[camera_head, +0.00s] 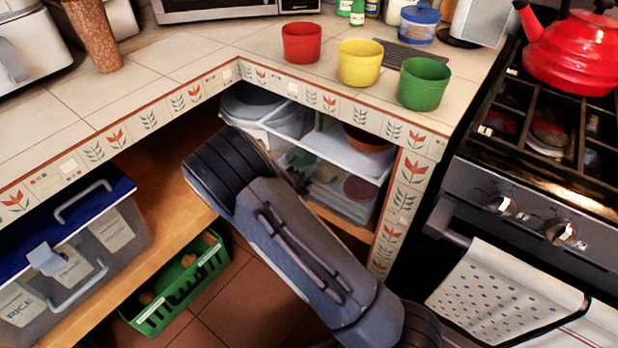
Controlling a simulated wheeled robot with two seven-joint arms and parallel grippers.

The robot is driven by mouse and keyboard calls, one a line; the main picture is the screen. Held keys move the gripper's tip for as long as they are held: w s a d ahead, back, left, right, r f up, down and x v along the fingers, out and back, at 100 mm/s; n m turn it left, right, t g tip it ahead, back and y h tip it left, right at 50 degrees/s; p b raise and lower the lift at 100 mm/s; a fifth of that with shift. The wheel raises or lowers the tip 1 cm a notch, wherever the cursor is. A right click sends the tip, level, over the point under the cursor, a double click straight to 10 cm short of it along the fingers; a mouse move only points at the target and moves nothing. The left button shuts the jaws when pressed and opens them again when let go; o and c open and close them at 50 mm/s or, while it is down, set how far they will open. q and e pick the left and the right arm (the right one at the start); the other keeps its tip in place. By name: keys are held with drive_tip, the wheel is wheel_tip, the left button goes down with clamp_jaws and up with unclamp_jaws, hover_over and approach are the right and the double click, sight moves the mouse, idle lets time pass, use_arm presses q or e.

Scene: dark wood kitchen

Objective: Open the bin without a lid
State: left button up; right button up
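A green open-topped crate (190,283) with slotted sides stands on the floor at lower left, partly under the wooden shelf. No lid shows on it, and a few brown roundish things lie inside. A clear grey bin (118,236) with a blue lid (98,197), pale handles and a "RICE" label sits on the shelf to its left. My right arm (305,250) reaches from the bottom right to the middle, apart from the crate in the picture. Its fingertips cannot be made out, nor whether they are open. My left gripper is out of view.
The tiled worktop (275,62) overhangs the shelf (165,190). Red (301,43), yellow (359,63) and green (424,84) cups stand near its edge. Corner shelves (340,155) hold containers. A stove (545,190) with a red kettle (580,50) is at right.

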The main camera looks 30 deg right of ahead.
clamp_jaws()
drive_tip(key=shift+a, duration=0.1)
idle(0.3)
